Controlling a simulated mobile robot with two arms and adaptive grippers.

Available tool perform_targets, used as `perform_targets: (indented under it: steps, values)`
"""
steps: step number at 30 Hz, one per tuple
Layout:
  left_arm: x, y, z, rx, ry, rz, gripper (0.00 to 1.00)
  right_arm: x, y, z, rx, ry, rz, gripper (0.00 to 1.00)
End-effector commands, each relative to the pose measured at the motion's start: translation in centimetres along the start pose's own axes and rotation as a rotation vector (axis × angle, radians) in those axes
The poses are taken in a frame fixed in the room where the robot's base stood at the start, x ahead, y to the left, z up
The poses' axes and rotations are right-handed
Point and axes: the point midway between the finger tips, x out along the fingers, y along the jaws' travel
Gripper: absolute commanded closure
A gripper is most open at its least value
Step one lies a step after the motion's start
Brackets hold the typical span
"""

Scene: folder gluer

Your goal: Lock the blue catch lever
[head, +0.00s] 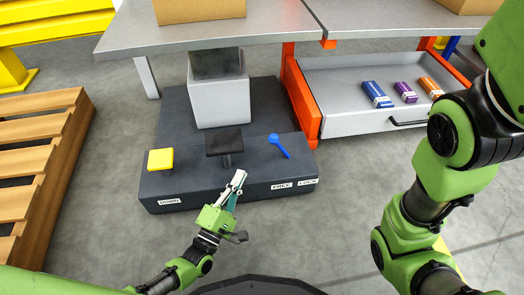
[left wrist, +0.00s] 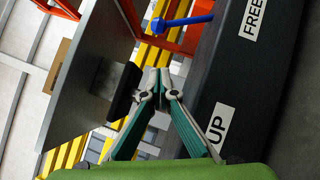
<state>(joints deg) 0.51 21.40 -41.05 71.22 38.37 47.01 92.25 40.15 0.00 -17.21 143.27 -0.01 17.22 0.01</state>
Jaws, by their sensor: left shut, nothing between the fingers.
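The blue catch lever (head: 280,146) lies on the right part of the dark pedal base, slanting from a round knob down to the right, its lower end behind the FREE label (head: 282,186) and left of the LOCK label (head: 308,182). It also shows at the top of the left wrist view (left wrist: 185,21). My left gripper (head: 239,175) is shut and empty at the base's front edge, left of and nearer than the lever, apart from it. Its fingertips meet in the left wrist view (left wrist: 160,74). My right arm is at the right; its gripper is out of view.
The dark base (head: 180,103) carries a yellow pedal (head: 160,159), a black pedal (head: 225,142) and a grey box (head: 220,98). An open drawer (head: 350,86) holding small boxes is behind right. A wooden pallet (head: 45,140) is left. Floor in front is clear.

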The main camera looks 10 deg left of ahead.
Motion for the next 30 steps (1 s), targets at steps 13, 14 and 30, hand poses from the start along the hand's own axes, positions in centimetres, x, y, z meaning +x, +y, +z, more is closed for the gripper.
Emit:
perform_targets:
  steps: [13, 14, 30]
  values:
    - [8.8, -0.3, 0.8, -0.004, -0.001, 0.004, 1.0, -4.0, -0.8, -1.4, 0.0, 0.0, -0.001, 0.6]
    - [9.2, -0.3, 1.1, -0.005, 0.0, 0.004, 1.0, -4.2, -0.9, -1.4, 0.0, 0.0, -0.001, 0.6]
    - [10.9, 0.0, 2.9, 0.001, 0.0, 0.001, 1.0, -4.8, -1.0, -1.6, 0.0, -0.001, 0.0, 0.6]
